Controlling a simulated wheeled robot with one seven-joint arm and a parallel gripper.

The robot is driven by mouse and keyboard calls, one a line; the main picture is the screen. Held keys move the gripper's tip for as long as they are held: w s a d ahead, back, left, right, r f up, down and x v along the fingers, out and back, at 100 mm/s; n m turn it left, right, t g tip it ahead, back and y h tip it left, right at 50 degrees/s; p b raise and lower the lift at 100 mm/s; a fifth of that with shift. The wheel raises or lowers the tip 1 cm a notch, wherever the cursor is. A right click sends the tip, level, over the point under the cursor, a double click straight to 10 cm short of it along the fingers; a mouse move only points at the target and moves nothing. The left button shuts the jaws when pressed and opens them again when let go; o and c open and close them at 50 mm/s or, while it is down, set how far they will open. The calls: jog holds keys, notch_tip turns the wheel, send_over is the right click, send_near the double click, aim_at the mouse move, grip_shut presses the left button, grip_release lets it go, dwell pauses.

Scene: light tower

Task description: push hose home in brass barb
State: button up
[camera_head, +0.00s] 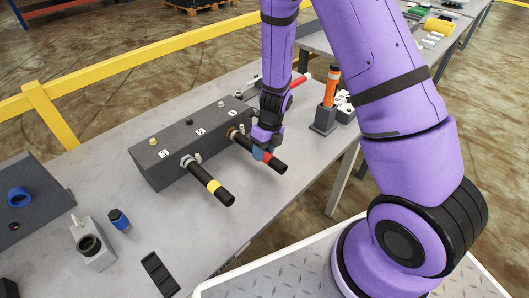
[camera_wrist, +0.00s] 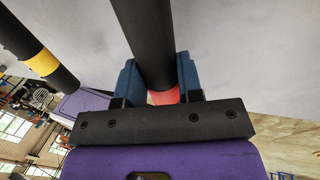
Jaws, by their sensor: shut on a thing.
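The dark manifold block (camera_head: 182,143) lies on the grey bench with numbered labels on top. A black hose with a red band (camera_head: 278,165) runs from the block's right end toward the front. Where it meets the block, a brass-coloured fitting (camera_head: 232,132) shows; I cannot tell how far the hose is on it. My gripper (camera_head: 262,153) is shut on this hose, with its blue fingers on either side. In the wrist view my gripper (camera_wrist: 158,80) straddles the black hose (camera_wrist: 152,40), with the red band by the palm.
A second black hose with a yellow band (camera_head: 214,187) sticks out of the block to the left. A grey socket block (camera_head: 92,245), a blue-capped part (camera_head: 119,219) and a black slotted strip (camera_head: 160,274) lie left. An orange-topped tool stand (camera_head: 323,120) is right of my gripper.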

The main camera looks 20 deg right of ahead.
jog(key=shift+w+a, duration=0.3)
jog(key=shift+w, duration=0.35)
jog(key=shift+w+a, duration=0.25)
jog(key=shift+w, duration=0.4)
jog(key=o, duration=1.1)
jog(key=shift+r, duration=0.1)
jog(key=s+d+r+n+t, duration=0.2)
jog(key=r+n, duration=0.6)
jog(key=r, duration=1.3)
jog(key=s+d+r+n+t+h, duration=0.1)
jog(key=s+d+r+n+t, duration=0.1)
jog(key=s+r+n, duration=0.7)
jog(key=s+d+r+n+t+h, duration=0.2)
jog(key=s+d+r+n, duration=0.2)
jog(key=s+r+n, duration=0.5)
jog(key=s+n, duration=0.4)
jog(key=n, duration=0.1)
jog(key=shift+s+r+n, duration=0.3)
jog(key=shift+s+r, duration=0.05)
jog(key=shift+r, duration=0.05)
